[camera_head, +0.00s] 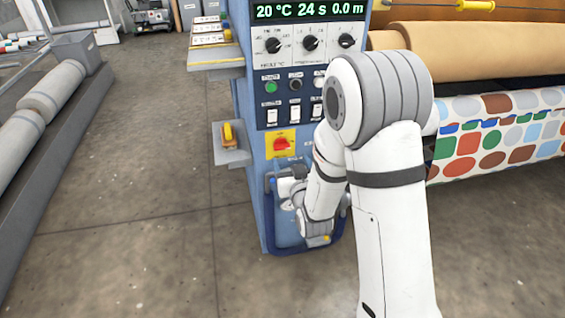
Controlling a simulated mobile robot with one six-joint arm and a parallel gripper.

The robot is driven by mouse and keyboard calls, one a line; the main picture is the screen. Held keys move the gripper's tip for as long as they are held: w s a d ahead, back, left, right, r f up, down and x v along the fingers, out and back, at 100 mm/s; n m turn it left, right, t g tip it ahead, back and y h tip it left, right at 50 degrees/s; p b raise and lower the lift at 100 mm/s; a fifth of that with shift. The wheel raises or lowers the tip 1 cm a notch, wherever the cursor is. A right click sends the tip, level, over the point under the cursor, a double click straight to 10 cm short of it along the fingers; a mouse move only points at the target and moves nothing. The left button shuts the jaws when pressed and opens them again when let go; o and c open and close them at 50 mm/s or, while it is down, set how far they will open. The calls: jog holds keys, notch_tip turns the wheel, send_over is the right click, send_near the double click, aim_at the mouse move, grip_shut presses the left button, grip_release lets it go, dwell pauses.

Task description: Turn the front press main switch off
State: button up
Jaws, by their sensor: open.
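The main switch is a red rotary knob (281,144) on a yellow plate, low on the blue front panel of the press (244,90). The angle of its handle is too small to read surely. My gripper (283,186) is just below the yellow plate, in front of the panel, and holds nothing that I can see. It is open, though its fingers are small and partly hidden by my wrist. My white arm covers the panel's right side.
Above are a lit display (308,10) reading 20 °C, 24 s, 0.0 m, several dials, buttons and rocker switches. A blue tubular handle (272,246) surrounds the gripper area. A small shelf (232,156) juts left.

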aim_at(283, 148)
jog(key=shift+t, duration=0.3)
jog(key=x, duration=0.5)
jog(key=f+b+x, duration=0.1)
jog(key=x, duration=0.1)
jog(key=shift+w+a, duration=0.3)
jog(key=shift+a, duration=0.05)
